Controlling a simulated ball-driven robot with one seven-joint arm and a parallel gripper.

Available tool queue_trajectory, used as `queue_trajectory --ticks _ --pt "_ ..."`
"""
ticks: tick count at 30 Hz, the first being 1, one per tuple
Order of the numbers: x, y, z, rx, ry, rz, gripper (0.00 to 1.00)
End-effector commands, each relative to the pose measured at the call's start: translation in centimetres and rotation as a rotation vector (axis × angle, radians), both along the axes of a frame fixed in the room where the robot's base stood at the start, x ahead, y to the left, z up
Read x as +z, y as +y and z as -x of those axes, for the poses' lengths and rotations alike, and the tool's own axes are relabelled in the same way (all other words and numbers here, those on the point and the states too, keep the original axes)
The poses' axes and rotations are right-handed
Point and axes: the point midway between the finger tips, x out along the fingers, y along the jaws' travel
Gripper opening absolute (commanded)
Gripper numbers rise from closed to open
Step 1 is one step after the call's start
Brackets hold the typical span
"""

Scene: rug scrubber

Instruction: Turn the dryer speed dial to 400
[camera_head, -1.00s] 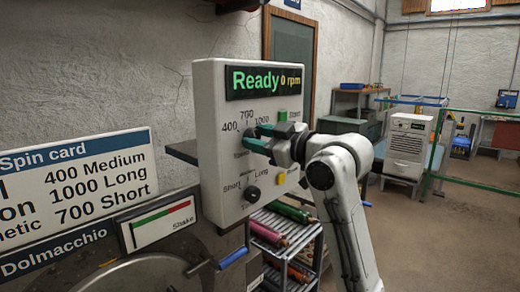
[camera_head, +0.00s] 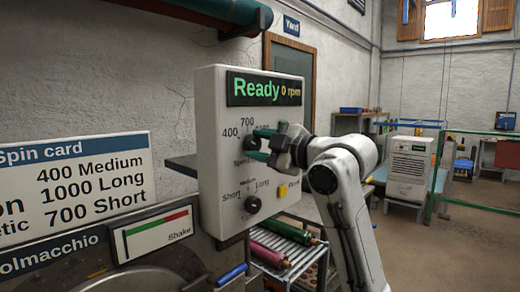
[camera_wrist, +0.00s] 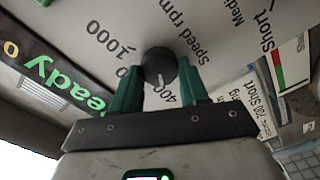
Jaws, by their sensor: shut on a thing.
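The dryer speed dial (camera_head: 251,144) is a dark round knob on the white control panel (camera_head: 210,175), under the Ready 0 rpm display (camera_head: 265,89). It also shows in the wrist view (camera_wrist: 158,64), where its white mark points down the picture, towards the 400 label (camera_wrist: 164,96). My gripper (camera_wrist: 160,72) has its teal fingers on either side of the dial, shut on it. It also shows in the head view (camera_head: 256,144), reaching the panel from the right. The 700 label (camera_head: 247,121) stands above the dial. The 1000 label is mostly covered by my gripper in the head view.
A second dark dial (camera_head: 253,205) and a yellow button (camera_head: 282,190) are lower on the panel. The Spin card (camera_head: 75,180) is at the left. A rack with coloured rolls (camera_head: 285,247) stands below the panel. Open floor (camera_head: 440,235) lies to the right.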

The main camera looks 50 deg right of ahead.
Motion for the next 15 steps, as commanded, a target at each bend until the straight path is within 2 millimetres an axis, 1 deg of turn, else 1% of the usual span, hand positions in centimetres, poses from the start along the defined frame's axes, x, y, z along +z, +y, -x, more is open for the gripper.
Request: queue_trajectory --ticks 11,12,15 --pt "-0.16 0.04 -0.03 0.001 0.004 0.005 0.13" --pt "-0.17 0.05 -0.03 0.001 0.004 0.005 0.45" --pt "-0.15 0.05 -0.03 0.001 0.003 0.005 0.54"
